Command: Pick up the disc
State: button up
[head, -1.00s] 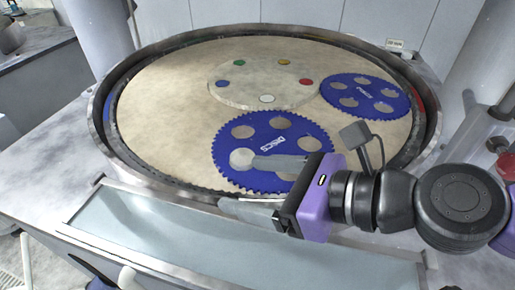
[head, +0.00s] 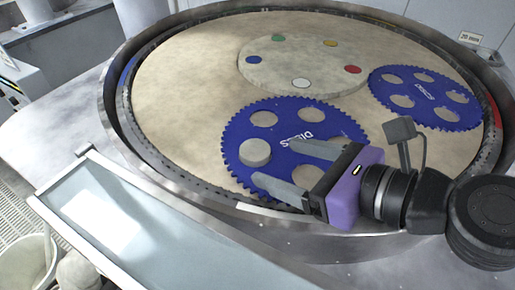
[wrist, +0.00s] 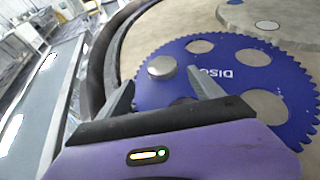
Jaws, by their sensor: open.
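A small grey disc (head: 255,152) sits at the left hole of the near blue toothed carrier (head: 236,128). It also shows in the wrist view (wrist: 161,67), ahead of the fingers and between their directions. My gripper (head: 272,160) is open and empty, its two grey fingers pointing left toward the disc. The fingertips are just to the right of the disc, one on its far side and one on its near side, and do not appear to touch it. The near finger covers part of the carrier's lower edge.
A second blue carrier (head: 425,116) with empty holes lies at the right of the beige platen (head: 190,80). A round plate (head: 290,75) with coloured dots is at the centre. A raised metal rim (head: 118,120) surrounds the platen. A glass-topped tray (head: 130,215) is in front.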

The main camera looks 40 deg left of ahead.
aim_at(261, 153)
jog(key=x, duration=0.3)
jog(key=p+x, duration=0.1)
jog(key=x, duration=0.1)
jog(key=shift+w+a+r, duration=0.2)
jog(key=shift+r, duration=0.15)
jog(key=shift+a+f, duration=0.3)
jog(key=shift+a, duration=0.05)
jog(key=shift+f, duration=0.1)
jog(key=c, duration=1.6)
